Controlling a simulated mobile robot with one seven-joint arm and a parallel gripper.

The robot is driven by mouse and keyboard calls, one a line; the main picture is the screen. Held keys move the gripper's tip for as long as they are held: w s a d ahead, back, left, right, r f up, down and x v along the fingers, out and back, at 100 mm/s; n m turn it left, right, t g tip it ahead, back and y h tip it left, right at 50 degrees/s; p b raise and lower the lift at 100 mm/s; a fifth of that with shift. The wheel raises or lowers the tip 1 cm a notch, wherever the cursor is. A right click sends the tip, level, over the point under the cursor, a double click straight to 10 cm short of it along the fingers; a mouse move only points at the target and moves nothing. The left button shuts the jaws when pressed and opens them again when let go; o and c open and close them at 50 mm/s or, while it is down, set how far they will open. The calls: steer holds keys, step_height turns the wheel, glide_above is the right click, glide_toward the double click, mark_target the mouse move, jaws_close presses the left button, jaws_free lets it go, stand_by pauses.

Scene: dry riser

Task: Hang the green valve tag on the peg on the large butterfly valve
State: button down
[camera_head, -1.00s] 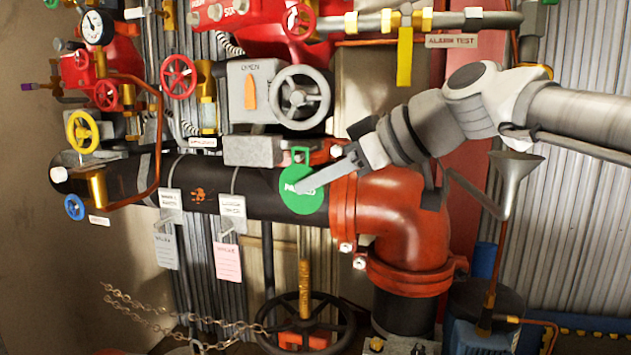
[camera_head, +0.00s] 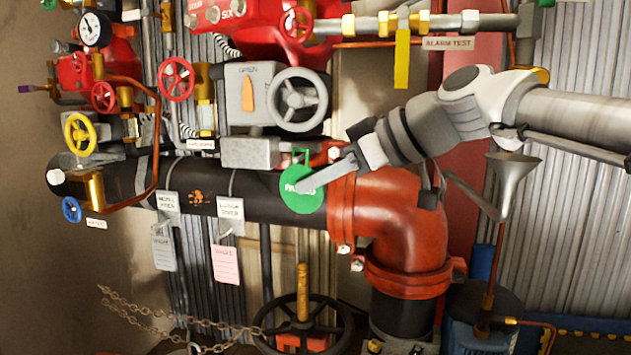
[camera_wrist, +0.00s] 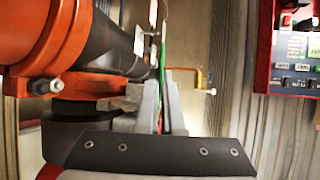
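The green valve tag (camera_head: 301,194) is a round disc with white lettering and a green loop on top, in front of the black pipe in the head view. My gripper (camera_head: 328,178) comes from the right and its fingers overlap the tag. In the wrist view the tag (camera_wrist: 162,55) shows edge-on as a thin green strip between my close-set fingers (camera_wrist: 160,108). A large grey valve body (camera_head: 268,92) with an orange pointer and a grey handwheel stands above the tag; it looks like the butterfly valve. I cannot make out its peg clearly.
The red pipe elbow (camera_head: 405,225) lies just right of and below the tag. A grey box (camera_head: 250,152) sits left above it. Paper tags (camera_head: 226,263) hang at left. A black handwheel (camera_head: 303,325) is below. A red panel (camera_wrist: 290,50) shows in the wrist view.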

steer(key=shift+w, duration=0.15)
steer(key=shift+w+d+f, duration=0.1)
steer(key=shift+w+d, duration=0.05)
steer(key=shift+w, duration=0.15)
stand_by(0.3)
steer(key=c, duration=1)
jaws_free()
